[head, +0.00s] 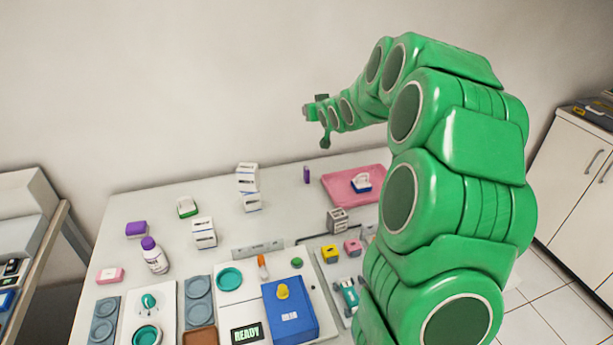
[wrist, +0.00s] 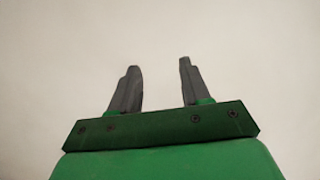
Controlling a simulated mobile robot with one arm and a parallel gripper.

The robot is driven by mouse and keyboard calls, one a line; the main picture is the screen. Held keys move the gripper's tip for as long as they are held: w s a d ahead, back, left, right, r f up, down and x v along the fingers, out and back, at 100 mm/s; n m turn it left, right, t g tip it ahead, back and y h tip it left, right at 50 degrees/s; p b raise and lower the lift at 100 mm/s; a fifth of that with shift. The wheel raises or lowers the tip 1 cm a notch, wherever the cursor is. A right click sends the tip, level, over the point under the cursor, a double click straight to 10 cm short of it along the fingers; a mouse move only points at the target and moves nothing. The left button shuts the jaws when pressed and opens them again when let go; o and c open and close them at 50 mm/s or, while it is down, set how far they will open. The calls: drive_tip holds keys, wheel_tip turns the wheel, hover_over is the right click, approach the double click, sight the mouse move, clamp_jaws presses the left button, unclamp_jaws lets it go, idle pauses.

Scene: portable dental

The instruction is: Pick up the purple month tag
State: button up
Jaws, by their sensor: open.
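A small, thin purple piece (head: 307,174) stands upright at the back of the white table, just left of the pink tray. A purple block (head: 136,229) lies at the table's left side. I cannot read a label on either, so I cannot tell for certain which is the month tag. My gripper (head: 318,120) is raised above the back of the table, higher than the upright purple piece and well apart from it. In the wrist view, its two grey fingers (wrist: 158,85) are spread with nothing between them, against a plain pale wall.
The pink tray (head: 335,188) holds a white and blue item. Stacked white boxes (head: 248,182) stand left of the upright purple piece. A purple-capped bottle (head: 154,256) and a blue box (head: 290,311) are nearer the front. Table between stack and tray is mostly clear.

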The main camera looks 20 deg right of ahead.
approach(308, 171)
drive_tip(key=x, duration=0.4)
drive_tip(key=shift+w+d, duration=0.1)
drive_tip(key=shift+d, duration=0.1)
drive_tip(key=shift+x, duration=1.75)
drive_tip(key=shift+a+x, duration=0.15)
drive_tip(key=shift+x, duration=0.9)
drive_tip(key=shift+a+x, duration=0.1)
drive_tip(key=shift+x, duration=1)
clamp_jaws()
